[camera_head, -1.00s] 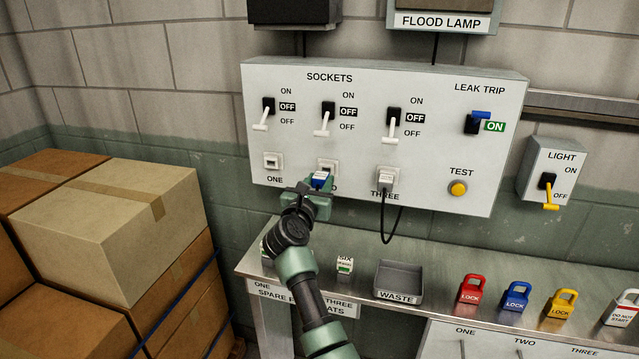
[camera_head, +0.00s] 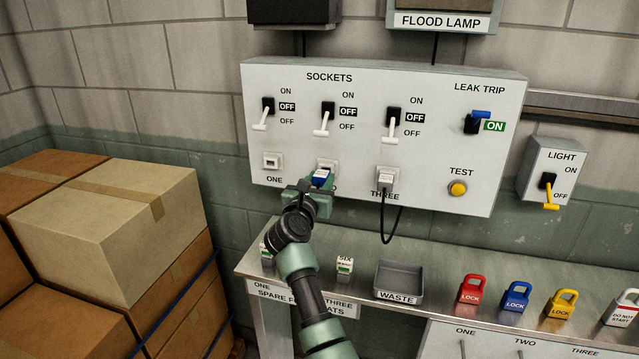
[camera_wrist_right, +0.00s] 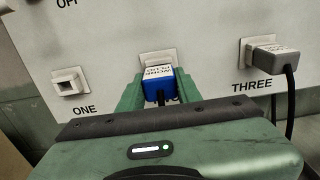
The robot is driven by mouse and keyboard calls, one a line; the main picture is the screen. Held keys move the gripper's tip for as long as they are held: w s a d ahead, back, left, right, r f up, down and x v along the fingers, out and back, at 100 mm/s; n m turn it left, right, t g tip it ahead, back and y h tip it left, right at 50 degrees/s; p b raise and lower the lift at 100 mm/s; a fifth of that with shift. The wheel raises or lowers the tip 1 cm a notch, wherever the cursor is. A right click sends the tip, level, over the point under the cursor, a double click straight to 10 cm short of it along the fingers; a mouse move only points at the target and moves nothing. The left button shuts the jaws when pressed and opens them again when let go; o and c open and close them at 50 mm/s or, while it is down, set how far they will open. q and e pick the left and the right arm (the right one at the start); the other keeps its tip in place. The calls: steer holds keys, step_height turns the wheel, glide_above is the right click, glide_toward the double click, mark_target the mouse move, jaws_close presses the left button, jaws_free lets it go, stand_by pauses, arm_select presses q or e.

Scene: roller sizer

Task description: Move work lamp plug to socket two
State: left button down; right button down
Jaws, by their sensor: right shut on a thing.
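The work lamp plug (camera_head: 321,177) is blue with a white label. It is at socket two (camera_head: 327,164) on the grey panel, in line with the socket's plate. In the right wrist view the plug (camera_wrist_right: 158,82) covers the opening of socket two (camera_wrist_right: 158,58), so I cannot tell how deep it sits. My right gripper (camera_head: 319,186) is shut on the plug, its green fingers on either side of it in the wrist view (camera_wrist_right: 157,92). A dark cord runs from the plug toward my gripper. My left gripper is not in view.
Socket one (camera_head: 272,161) is empty. Socket three (camera_head: 387,178) holds a grey plug with a hanging black cord. Three white-handled switches above have OFF highlighted. Below are a bench with a waste tray (camera_head: 398,297) and several locks. Boxes (camera_head: 110,225) stand at left.

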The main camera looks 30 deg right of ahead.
mark_target(319, 183)
steer(key=shift+b+x, duration=0.35)
steer(key=shift+x, duration=0.6)
steer(key=c, duration=0.9)
jaws_free()
steer(key=shift+s+a+f, duration=0.15)
steer(key=shift+a, duration=0.1)
steer(key=b+v, duration=0.2)
steer(key=v, duration=0.4)
steer(key=shift+s+a, duration=0.15)
steer(key=shift+s, duration=0.05)
steer(key=shift+s+a, duration=0.25)
